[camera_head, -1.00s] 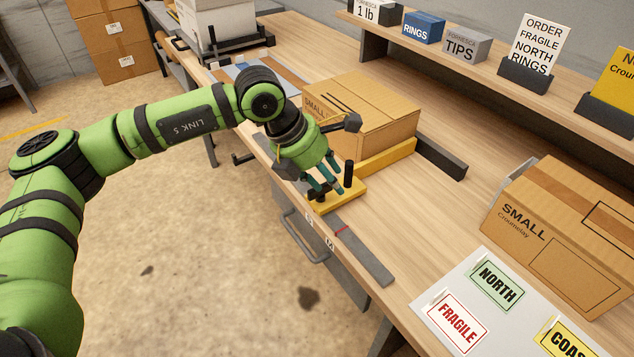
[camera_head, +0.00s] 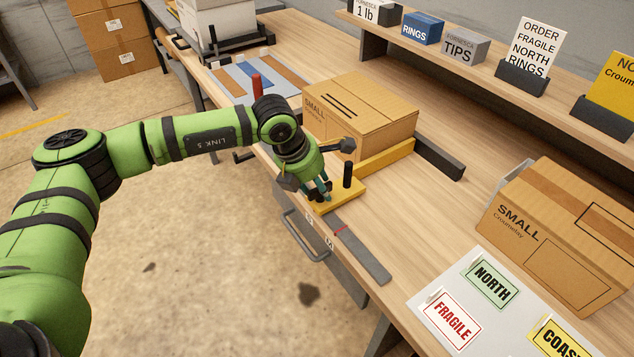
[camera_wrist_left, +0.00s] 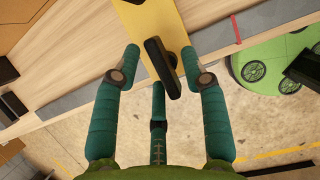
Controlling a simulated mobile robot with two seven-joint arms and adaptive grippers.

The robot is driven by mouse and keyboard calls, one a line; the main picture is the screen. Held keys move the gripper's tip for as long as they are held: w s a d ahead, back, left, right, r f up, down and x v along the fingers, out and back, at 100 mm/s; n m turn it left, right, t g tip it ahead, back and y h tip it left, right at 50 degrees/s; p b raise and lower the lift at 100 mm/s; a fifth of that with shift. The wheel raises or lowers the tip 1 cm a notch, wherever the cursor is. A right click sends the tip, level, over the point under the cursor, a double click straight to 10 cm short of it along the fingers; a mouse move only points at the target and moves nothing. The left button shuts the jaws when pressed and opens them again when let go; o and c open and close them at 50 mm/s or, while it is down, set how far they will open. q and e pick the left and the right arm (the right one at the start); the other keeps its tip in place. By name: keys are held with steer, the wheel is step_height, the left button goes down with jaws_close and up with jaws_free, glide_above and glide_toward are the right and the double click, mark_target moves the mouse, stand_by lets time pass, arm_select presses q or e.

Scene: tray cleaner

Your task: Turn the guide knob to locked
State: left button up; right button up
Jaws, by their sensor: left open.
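The yellow guide (camera_head: 377,165) lies on the workbench along the front of a cardboard box. Its near end carries an upright black post (camera_head: 348,174). The guide knob (camera_wrist_left: 161,68) shows in the left wrist view as a long black bar at the guide's end, lying nearly along the guide's length and slightly tilted. My left gripper (camera_head: 323,192) is open at the guide's near end. In the left wrist view its fingers (camera_wrist_left: 163,80) stand apart on both sides of the knob, with a gap visible.
The grey rail (camera_head: 365,255) along the bench edge has a red mark. The small cardboard box (camera_head: 385,115) stands behind the guide and a second box (camera_head: 565,235) stands at right. A label sheet (camera_head: 440,295) lies in front. Bare benchtop lies between them.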

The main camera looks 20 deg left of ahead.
arm_select(q)
jaws_close()
steer(key=m+b, duration=0.3)
steer(key=shift+w+f+g+h, duration=0.15)
steer(key=shift+f+g+h, duration=0.05)
steer(key=shift+g+h, duration=0.2)
steer(key=m+b, duration=0.1)
steer(key=m, duration=0.1)
steer(key=m+g+b, duration=0.1)
steer(key=m+b, duration=0.1)
steer(key=shift+w+m+g+h, duration=0.15)
steer(key=shift+m+g+h, duration=0.15)
steer(key=shift+h, duration=0.1)
steer(key=m+g+b, duration=0.1)
steer(key=m, duration=0.1)
steer(key=shift+d+r+m, duration=0.1)
steer(key=shift+r+m, duration=0.05)
steer(key=shift+m, duration=0.15)
steer(key=m+g+b, duration=0.1)
steer(key=m, duration=0.1)
steer(key=shift+w+d+m, duration=0.1)
steer(key=shift+m, duration=0.3)
steer(key=m+g, duration=0.1)
steer(key=m, duration=0.3)
steer(key=shift+r+m+g+y+b, duration=0.1)
steer(key=shift+m+g+y+b, duration=0.25)
steer(key=shift+m+g+y, duration=0.05)
